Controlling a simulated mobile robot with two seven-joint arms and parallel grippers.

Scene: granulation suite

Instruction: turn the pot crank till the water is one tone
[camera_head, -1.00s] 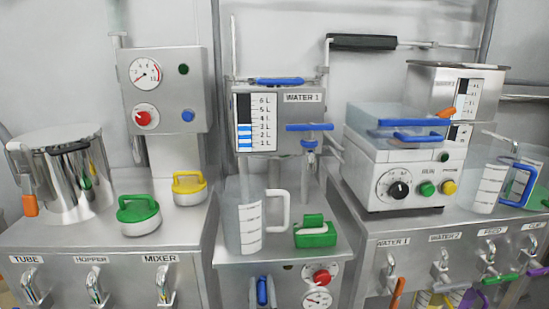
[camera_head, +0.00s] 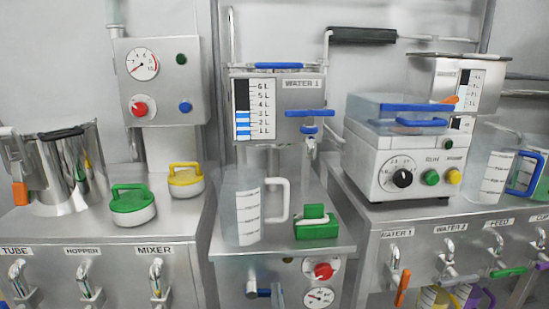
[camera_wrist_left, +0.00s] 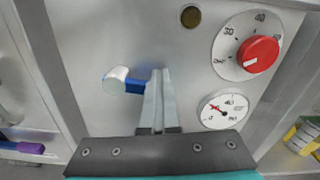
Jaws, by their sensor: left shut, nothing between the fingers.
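A small crank on the front panel of the middle bench has a pale grey round end (camera_wrist_left: 118,74) and a blue part (camera_wrist_left: 134,87); in the head view its grey end (camera_head: 251,288) shows near the bottom edge. My left gripper (camera_wrist_left: 157,75) is shut and empty, just right of the blue part; I cannot tell whether they touch. In the head view its fingers (camera_head: 277,293) show low beside the crank. The WATER 1 tank (camera_head: 302,100) above has a gauge (camera_head: 254,110) with blue up to about 3 L. No water tone can be judged. My right gripper is not visible.
A red dial (camera_wrist_left: 259,54) and a small gauge (camera_wrist_left: 226,109) sit right of the crank. A clear jug (camera_head: 243,215) and a green-based block (camera_head: 317,223) stand on the bench above. A shiny pot (camera_head: 65,175) stands at left, a white machine (camera_head: 398,165) at right.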

